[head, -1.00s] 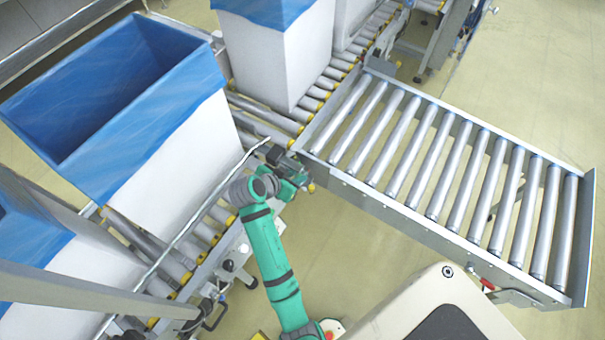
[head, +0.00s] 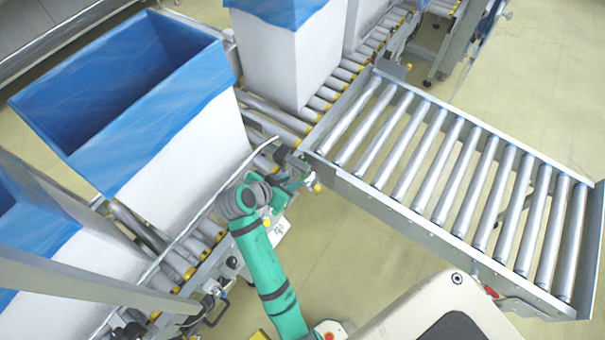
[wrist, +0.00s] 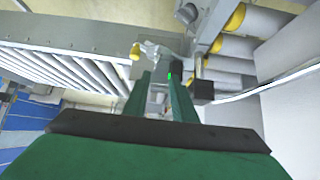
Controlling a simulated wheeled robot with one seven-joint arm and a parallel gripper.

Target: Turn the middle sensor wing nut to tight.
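My gripper (wrist: 160,80) points toward the conveyor's side rail, with its two green fingers apart. Between and just beyond the fingertips is a small grey sensor part (wrist: 157,94) with a lit green spot. A pale, wing-shaped piece (wrist: 150,48) sits just past the tips, beside a yellow cap; I cannot tell for sure whether it is the wing nut. Contact with the fingers cannot be made out. In the head view my gripper (head: 303,180) is at the corner where the side conveyor meets the main line, and the arm hides most of the sensor there.
A blue-lined white box (head: 190,165) stands on the main rollers left of my arm, with another box (head: 285,60) behind. The side roller conveyor (head: 440,175) extends right. A dark block (wrist: 203,90) lies close right of the fingers. Open floor (head: 345,245) lies below the conveyor.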

